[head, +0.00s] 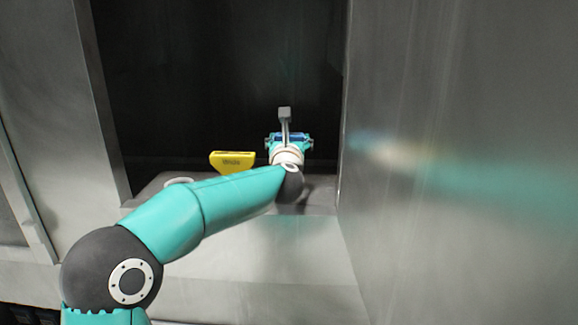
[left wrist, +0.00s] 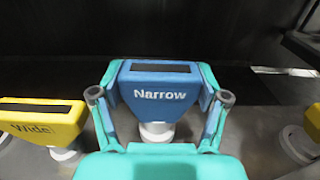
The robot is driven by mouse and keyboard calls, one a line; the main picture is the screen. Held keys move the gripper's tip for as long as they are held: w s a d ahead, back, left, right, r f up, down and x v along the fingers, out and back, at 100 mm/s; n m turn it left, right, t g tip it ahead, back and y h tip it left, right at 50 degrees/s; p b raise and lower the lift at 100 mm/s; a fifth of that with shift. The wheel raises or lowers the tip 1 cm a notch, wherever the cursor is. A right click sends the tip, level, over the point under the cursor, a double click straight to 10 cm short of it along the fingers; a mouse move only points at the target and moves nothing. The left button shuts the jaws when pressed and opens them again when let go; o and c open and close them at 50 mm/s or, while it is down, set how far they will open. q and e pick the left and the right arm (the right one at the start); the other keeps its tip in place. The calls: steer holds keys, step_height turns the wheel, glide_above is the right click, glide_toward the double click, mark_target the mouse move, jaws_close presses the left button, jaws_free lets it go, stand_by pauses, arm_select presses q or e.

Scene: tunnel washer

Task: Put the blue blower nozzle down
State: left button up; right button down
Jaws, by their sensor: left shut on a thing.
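The blue blower nozzle (left wrist: 160,95), marked "Narrow", is between the fingers of my left gripper (left wrist: 159,100) in the left wrist view. The gripper is shut on it from both sides. A pale round neck shows under the nozzle; whether it touches the surface below I cannot tell. In the head view my left gripper (head: 288,142) is at the dark opening, with only a strip of the blue nozzle (head: 291,136) showing. My right gripper is in neither view.
A yellow nozzle marked "Wide" (head: 232,161) stands left of my gripper, and also shows in the left wrist view (left wrist: 42,120). Another yellow piece (left wrist: 313,122) is at the right edge there. A metal wall (head: 460,150) rises close on the right. A grey ledge (head: 150,190) lies below.

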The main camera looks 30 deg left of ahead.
arm_select(q)
steer(key=shift+f+b, duration=0.35)
steer(key=shift+f, duration=2.05)
steer(key=o, duration=1.3)
steer(key=shift+c, duration=0.2)
steer(key=shift+s, duration=0.1)
steer(key=shift+s+d+b, duration=0.3)
steer(key=shift+s, duration=0.15)
steer(key=b+v, duration=0.3)
steer(key=v, duration=0.8)
